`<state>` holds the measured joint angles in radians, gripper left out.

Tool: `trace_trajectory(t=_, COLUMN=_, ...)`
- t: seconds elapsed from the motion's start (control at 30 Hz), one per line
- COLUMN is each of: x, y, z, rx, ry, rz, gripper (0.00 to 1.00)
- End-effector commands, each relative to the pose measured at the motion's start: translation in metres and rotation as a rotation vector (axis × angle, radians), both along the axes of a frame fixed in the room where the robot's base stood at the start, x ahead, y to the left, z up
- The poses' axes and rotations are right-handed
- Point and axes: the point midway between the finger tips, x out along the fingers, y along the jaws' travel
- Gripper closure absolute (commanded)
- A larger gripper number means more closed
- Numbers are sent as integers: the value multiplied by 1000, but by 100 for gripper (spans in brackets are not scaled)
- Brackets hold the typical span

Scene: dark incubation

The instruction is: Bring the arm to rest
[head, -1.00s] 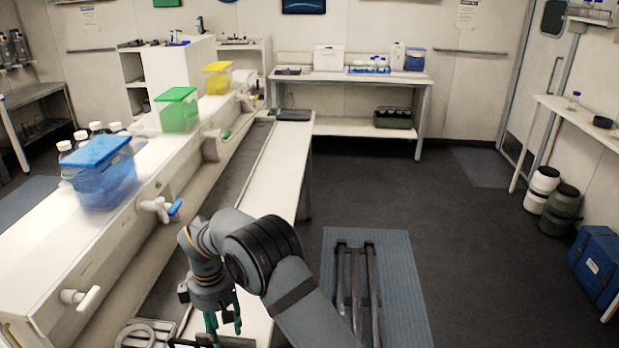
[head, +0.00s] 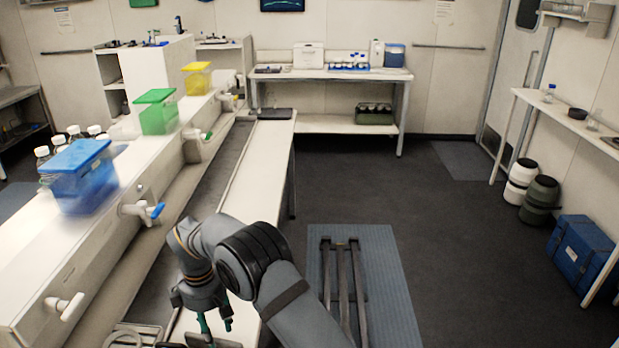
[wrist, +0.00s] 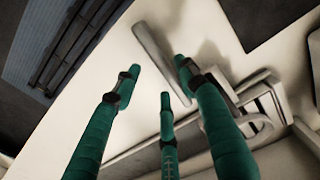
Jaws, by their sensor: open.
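My gripper (head: 215,327) points down over the near end of the white bench (head: 252,180), low in the head view. Its green fingers also show in the wrist view (wrist: 160,85). They are spread apart with nothing between them. A grey bar-shaped object (wrist: 160,60) lies on the white surface just beyond the fingertips. A pale framed object (wrist: 258,105) is to its right, partly hidden by a finger. I cannot tell whether any finger touches the bar.
Blue (head: 80,175), green (head: 157,112) and yellow (head: 197,78) tubs stand on the raised shelf at left, above valves with handles.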

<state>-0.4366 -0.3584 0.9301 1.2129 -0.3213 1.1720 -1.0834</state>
Motion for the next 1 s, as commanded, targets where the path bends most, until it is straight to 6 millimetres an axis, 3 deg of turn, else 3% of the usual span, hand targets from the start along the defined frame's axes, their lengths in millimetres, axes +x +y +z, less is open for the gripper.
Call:
trace_trajectory(t=0.2, x=0, y=2, z=46, rx=4, ry=-4, rz=-1, gripper=58)
trace_trajectory(t=0.43, x=0, y=1, z=79, rx=2, ry=-2, rz=-2, gripper=58)
trace_trajectory(t=0.67, x=0, y=0, z=67, rx=-1, ry=0, rz=0, gripper=58)
trace_trajectory(t=1.0, x=0, y=0, z=66, rx=0, ry=0, rz=-2, gripper=58)
